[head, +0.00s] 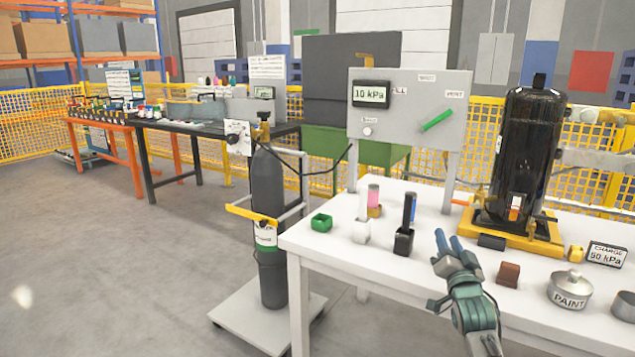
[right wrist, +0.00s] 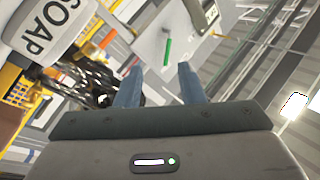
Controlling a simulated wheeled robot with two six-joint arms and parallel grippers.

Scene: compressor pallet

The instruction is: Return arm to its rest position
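My right gripper (head: 448,241) is raised over the front part of the white table, with its blue fingers pointing up and away. In the right wrist view its two fingers (right wrist: 158,78) stand apart with nothing held between them. My left gripper is not in view. The black compressor (head: 528,150) stands upright on a yellow pallet (head: 510,237) to the right of my right gripper. The grey panel (head: 408,125) with a 10 kPa display and a green handle (head: 437,121) stands behind it.
A black holder (head: 403,242), a brown block (head: 508,274) and a PAINT tin (head: 569,290) are near my right arm on the white table (head: 340,258). A grey gas cylinder (head: 268,185) stands on a cart to the left. The floor at left is clear.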

